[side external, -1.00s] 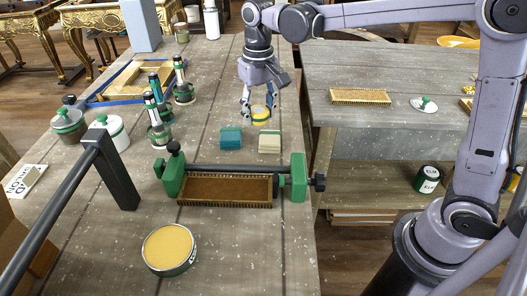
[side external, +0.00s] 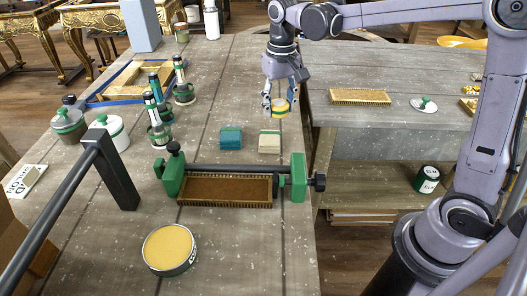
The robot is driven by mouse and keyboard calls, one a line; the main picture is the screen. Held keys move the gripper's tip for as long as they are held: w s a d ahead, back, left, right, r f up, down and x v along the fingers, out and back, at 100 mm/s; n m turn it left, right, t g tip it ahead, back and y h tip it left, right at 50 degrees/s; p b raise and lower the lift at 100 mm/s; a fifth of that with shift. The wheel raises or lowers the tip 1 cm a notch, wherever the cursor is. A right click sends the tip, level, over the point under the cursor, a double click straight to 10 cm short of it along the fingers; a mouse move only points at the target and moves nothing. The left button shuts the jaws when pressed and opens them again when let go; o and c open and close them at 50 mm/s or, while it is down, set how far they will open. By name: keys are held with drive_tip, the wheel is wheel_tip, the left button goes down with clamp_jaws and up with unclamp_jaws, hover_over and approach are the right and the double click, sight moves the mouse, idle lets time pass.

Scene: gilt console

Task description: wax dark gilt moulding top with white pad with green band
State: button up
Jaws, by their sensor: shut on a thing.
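My gripper (side external: 280,100) is shut on a small round pad (side external: 281,107) in the side external view. The pad looks pale and yellowish with a darker band; its exact colours are too small to tell. It is held in the air near the right edge of the bench, beyond the clamp. The dark gilt moulding (side external: 225,188) lies across the near middle of the bench, between the green ends of a clamp (side external: 298,178). Its brown top faces up, and the gripper is apart from it.
An open tin of yellow wax (side external: 169,247) stands in front. Teal (side external: 230,138) and cream (side external: 269,142) blocks lie behind the clamp. Jars (side external: 112,132) and banded bottles (side external: 159,125) stand left. A black rail (side external: 110,170) rises at left. A second bench (side external: 385,70) holds another moulding (side external: 360,96).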

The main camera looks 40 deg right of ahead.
drive_tip(key=s+a+r, duration=0.3)
drive_tip(key=s+a, duration=1)
drive_tip(key=a, duration=0.4)
drive_tip(key=shift+s+a+r, duration=0.2)
drive_tip(key=shift+s+a, duration=0.15)
drive_tip(key=shift+w+a, duration=0.65)
drive_tip(key=shift+w, duration=0.25)
idle(0.5)
